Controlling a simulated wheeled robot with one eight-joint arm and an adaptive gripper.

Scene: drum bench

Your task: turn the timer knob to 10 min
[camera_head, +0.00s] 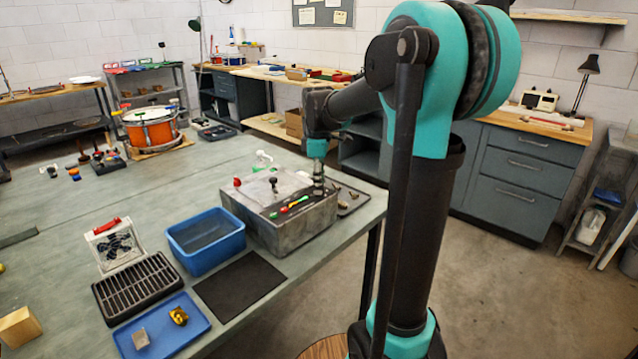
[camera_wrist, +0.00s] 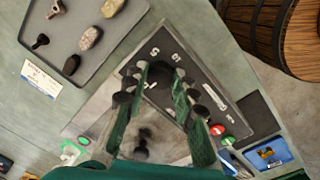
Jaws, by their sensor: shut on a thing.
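The grey control box (camera_head: 290,235) stands near the right edge of the bench. My gripper (camera_head: 318,190) reaches down onto its far right part. In the wrist view the two fingers of my gripper (camera_wrist: 160,76) come together on the dark timer knob (camera_wrist: 160,70), which they partly cover. The knob sits on a dark panel (camera_wrist: 215,92) with the white marks 5 and 10 near the fingertips. The mark 10 is right of the 5 in this view. The knob's pointer is not clear. In the head view the gripper hides the knob.
The box also carries a black ball-topped lever (camera_head: 274,185) and red and green buttons (camera_wrist: 217,129). A grey tray with stones (camera_wrist: 120,28) lies beside it. A blue bin (camera_head: 207,242), a dark mat (camera_head: 240,287) and a slotted black rack (camera_head: 137,287) stand to the left.

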